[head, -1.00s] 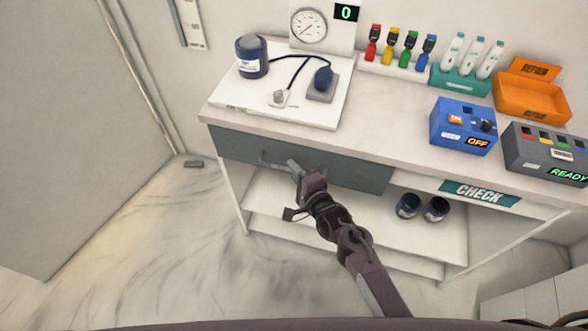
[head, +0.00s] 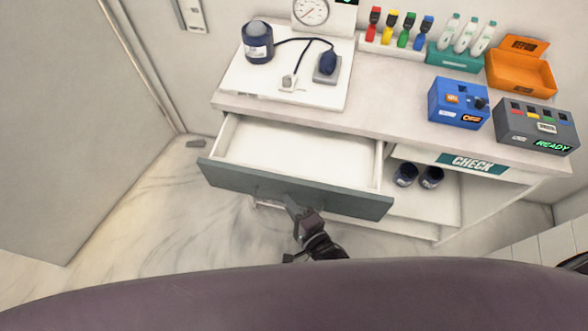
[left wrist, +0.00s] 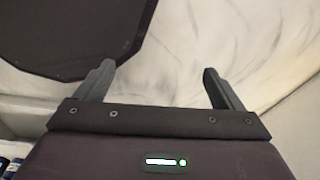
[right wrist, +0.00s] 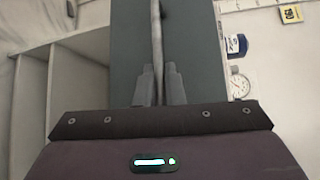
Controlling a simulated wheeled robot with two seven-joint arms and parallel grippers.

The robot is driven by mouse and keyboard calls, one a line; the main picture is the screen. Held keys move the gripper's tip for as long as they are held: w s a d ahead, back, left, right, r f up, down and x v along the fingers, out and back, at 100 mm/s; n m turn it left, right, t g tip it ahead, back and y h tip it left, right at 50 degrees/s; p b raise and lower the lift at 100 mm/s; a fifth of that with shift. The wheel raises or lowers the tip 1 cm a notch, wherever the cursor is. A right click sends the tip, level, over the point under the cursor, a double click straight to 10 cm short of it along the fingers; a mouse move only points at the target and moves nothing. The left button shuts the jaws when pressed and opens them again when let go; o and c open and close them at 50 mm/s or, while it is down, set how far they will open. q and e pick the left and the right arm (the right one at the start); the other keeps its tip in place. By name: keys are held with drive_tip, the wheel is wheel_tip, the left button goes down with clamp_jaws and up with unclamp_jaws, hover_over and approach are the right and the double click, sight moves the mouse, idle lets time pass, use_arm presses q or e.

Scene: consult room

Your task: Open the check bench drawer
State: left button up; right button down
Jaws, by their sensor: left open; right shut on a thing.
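The check bench drawer (head: 300,194) has a grey-green front and is pulled well out from the bench; its pale inside looks empty. My right gripper (head: 292,203) is at the drawer front in the head view. In the right wrist view the right gripper (right wrist: 160,88) is shut on the drawer's bar handle (right wrist: 157,40), with the drawer front (right wrist: 190,45) behind it. In the head view my arm hides part of the handle. My left gripper (left wrist: 162,85) is open and empty above the floor in the left wrist view; the head view does not show it.
The bench top (head: 390,105) holds a blood pressure set, a blue box (head: 458,104), a grey box (head: 535,126) and an orange bin (head: 522,75). Two dark cups (head: 405,174) stand on the shelf below. The floor (head: 120,215) at left is clear.

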use_arm(q)
drive_tip(key=shift+d+r+p, duration=0.6)
drive_tip(key=shift+r+p, duration=0.05)
drive_tip(key=shift+r, duration=0.25)
use_arm(e)
drive_tip(key=s+a, duration=0.2)
drive_tip(key=s, duration=0.6)
drive_tip(key=shift+s+a, duration=0.35)
drive_tip(key=c, duration=1.5)
unclamp_jaws()
use_arm(q)
drive_tip(key=shift+d+f+b, duration=0.1)
drive_tip(key=shift+f+b, duration=0.6)
use_arm(e)
drive_tip(key=v, duration=0.7)
drive_tip(key=shift+s+d, duration=0.15)
drive_tip(key=shift+s, duration=0.2)
